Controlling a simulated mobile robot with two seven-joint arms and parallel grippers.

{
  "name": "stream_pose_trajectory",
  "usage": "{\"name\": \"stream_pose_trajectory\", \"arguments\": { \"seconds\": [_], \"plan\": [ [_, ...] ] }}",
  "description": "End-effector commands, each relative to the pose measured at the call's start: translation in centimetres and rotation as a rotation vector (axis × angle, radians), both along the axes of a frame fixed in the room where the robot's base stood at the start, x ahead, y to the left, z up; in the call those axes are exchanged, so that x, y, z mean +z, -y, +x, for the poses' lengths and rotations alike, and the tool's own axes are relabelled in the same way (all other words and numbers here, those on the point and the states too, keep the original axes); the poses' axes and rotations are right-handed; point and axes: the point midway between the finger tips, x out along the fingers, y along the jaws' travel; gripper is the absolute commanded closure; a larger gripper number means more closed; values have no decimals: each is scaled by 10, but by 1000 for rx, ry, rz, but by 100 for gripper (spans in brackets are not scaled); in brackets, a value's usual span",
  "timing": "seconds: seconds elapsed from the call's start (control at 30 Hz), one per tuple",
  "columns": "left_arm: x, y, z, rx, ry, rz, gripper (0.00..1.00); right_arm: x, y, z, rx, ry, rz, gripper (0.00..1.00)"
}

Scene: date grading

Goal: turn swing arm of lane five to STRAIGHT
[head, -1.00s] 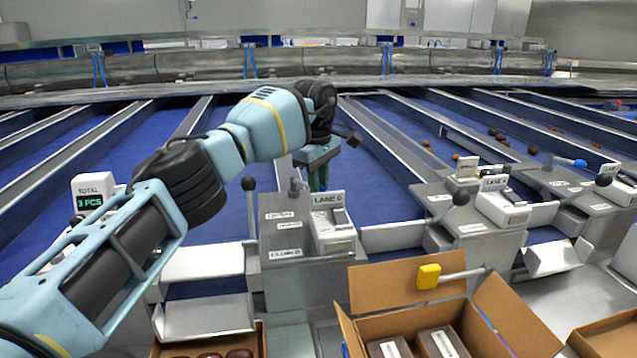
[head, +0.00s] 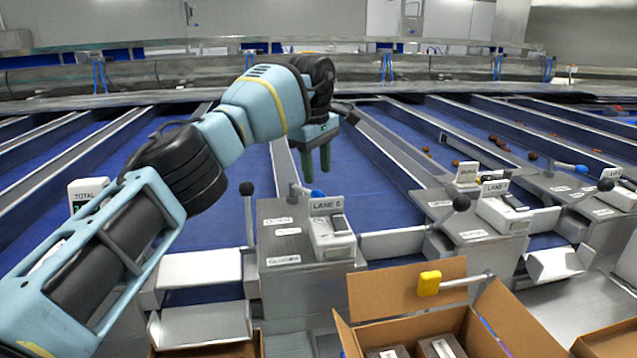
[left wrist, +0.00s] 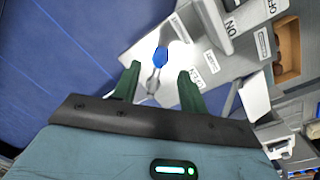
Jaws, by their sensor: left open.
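A swing arm with a blue knob (head: 317,194) sits at the back of the metal lane post (head: 285,235), beside a sign (head: 327,205) reading LANE with a digit too small to be sure of. In the left wrist view the blue knob (left wrist: 160,57) tops a short metal lever, and printed labels lie on the plate to its right. My left gripper (head: 316,174) is open, fingers pointing down, just above the knob. In the left wrist view the knob and lever show between the open fingers (left wrist: 160,72), with no clear contact. My right gripper is out of view.
A black-knobbed lever (head: 247,189) stands left of the post. Another lane post (head: 470,215) stands to the right. An open carton (head: 405,292) and a yellow-knobbed lever (head: 429,283) are in front. Blue lane belts (head: 240,165) stretch behind; dates lie on the right-hand ones.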

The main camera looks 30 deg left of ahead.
Motion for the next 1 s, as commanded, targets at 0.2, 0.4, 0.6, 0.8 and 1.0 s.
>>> {"name": "stream_pose_trajectory", "arguments": {
  "seconds": [0.2,0.4,0.6,0.8,1.0],
  "plan": [
    [21,0,-1,0,-1,0,57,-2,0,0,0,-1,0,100],
    [24,0,-2,0,-1,1,57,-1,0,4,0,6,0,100],
    [24,0,-2,0,-1,1,57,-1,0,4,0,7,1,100],
    [24,0,-2,0,-1,1,57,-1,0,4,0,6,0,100],
    [24,0,-2,0,-1,1,57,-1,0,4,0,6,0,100]
  ]
}}
